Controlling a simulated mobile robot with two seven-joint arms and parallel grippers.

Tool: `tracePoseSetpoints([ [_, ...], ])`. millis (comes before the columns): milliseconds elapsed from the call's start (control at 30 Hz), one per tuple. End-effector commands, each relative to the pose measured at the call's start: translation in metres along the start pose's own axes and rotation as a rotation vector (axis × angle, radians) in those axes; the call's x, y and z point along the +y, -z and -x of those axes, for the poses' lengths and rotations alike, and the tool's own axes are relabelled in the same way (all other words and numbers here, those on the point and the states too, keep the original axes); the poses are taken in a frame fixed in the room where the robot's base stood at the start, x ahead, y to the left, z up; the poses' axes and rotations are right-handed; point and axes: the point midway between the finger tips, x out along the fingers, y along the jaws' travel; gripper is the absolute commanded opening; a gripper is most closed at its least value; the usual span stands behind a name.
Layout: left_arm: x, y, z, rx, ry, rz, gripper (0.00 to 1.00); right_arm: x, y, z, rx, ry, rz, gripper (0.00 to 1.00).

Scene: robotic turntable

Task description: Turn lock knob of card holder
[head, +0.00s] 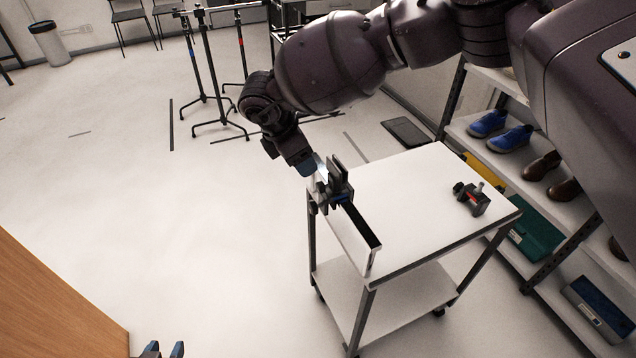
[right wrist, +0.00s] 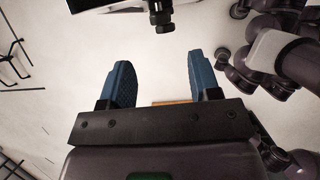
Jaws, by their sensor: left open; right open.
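The card holder (head: 362,232) looks like an upright white panel with a dark top edge, standing along the left edge of a white cart. A black clamp-like part (head: 338,184) sits at its far end. My right gripper (head: 313,172) is right beside this part. In the right wrist view, my right gripper (right wrist: 155,75) is open and empty, its blue fingers well apart. A small black knob (right wrist: 162,20) shows beyond the fingertips, between and apart from them, below the panel's edge. My left gripper (head: 163,350) is open at the bottom left, far from the holder; only its fingertips show.
The white cart top (head: 420,185) is mostly clear. A small black device with a red part (head: 472,199) stands at its right. A shelf with shoes (head: 511,138) is beyond. A wooden surface (head: 50,310) is at lower left. Floor left of the cart is free.

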Motion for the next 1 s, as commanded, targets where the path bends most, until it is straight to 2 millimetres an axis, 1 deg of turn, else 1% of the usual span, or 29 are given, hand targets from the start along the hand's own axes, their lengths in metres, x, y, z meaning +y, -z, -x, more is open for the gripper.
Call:
tracePoseSetpoints([
  [167,0.0,0.0,0.003,-0.005,0.001,0.001,0.43,-0.001,-0.001,-0.018,-0.004,0.004,-0.001,0.57],
  [500,-0.001,0.007,0.005,-0.001,0.0,0.0,0.43,-0.001,0.0,-0.075,-0.002,0.004,0.0,0.57],
  [600,-0.001,0.007,0.005,-0.001,0.0,0.0,0.43,-0.001,0.001,-0.088,0.0,0.002,0.0,0.57],
  [700,-0.001,0.008,0.005,-0.002,0.0,0.0,0.43,-0.001,0.0,-0.098,-0.001,0.002,0.001,0.57],
  [800,-0.001,0.008,0.005,-0.003,0.0,0.0,0.43,0.0,0.0,-0.103,0.0,0.001,0.001,0.57],
  [1000,-0.001,0.007,0.005,-0.003,0.0,0.0,0.43,-0.001,0.001,-0.107,0.001,0.001,0.002,0.57],
])
